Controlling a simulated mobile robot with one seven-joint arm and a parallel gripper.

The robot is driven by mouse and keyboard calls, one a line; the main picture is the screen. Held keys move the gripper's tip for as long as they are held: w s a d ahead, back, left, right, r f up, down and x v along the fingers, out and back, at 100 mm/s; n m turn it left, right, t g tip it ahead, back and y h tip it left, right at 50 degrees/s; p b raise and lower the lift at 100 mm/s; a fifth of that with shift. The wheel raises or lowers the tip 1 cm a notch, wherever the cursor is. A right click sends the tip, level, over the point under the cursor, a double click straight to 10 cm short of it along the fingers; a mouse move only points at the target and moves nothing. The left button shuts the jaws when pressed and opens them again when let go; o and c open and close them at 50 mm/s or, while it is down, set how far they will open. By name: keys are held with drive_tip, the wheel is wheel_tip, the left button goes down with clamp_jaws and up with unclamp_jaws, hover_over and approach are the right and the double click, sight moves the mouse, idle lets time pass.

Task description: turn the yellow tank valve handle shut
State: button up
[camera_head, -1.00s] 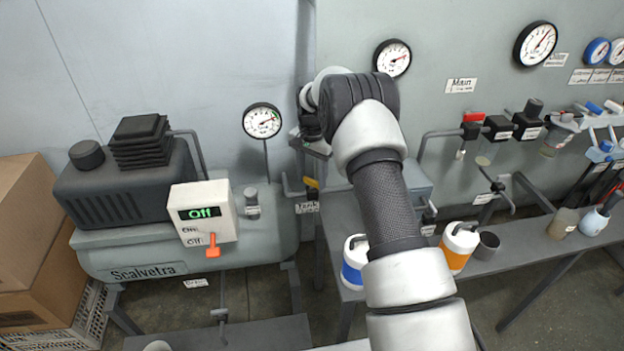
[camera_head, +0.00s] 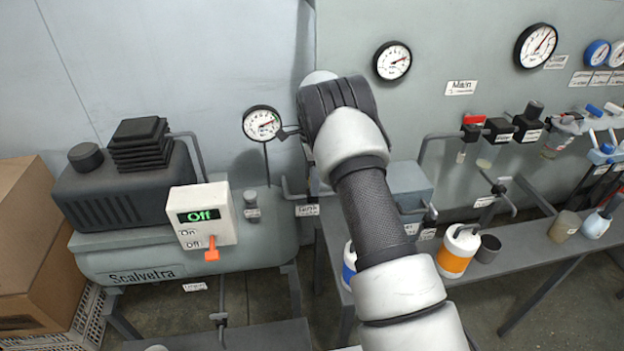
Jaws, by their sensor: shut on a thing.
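My gripper (camera_head: 288,132) is mostly hidden behind my own wrist. Only a small dark part of it shows at the wrist's left, just right of the small gauge. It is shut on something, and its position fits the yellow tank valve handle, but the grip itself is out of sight. The yellow handle does not show now; my wrist covers the spot above the tank label (camera_head: 307,210). The tank valve's pipe (camera_head: 289,190) comes out on the left of that spot. How far the handle is turned cannot be seen.
A round gauge (camera_head: 262,123) stands close left of my gripper. The switch box (camera_head: 202,214) with an orange lever reads Off on the compressor tank (camera_head: 130,258). A grey bench (camera_head: 520,238) with an orange-banded bottle (camera_head: 457,251) stands below right. Red and blue valves line the right wall.

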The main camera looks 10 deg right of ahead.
drive_tip(key=shift+m, duration=0.3)
drive_tip(key=o, duration=1.1)
drive_tip(key=shift+c, duration=0.2)
drive_tip(key=shift+r, duration=0.15)
wheel_tip(320, 180, up, 17)
drive_tip(key=p, duration=0.1)
drive_tip(key=shift+r, duration=0.15)
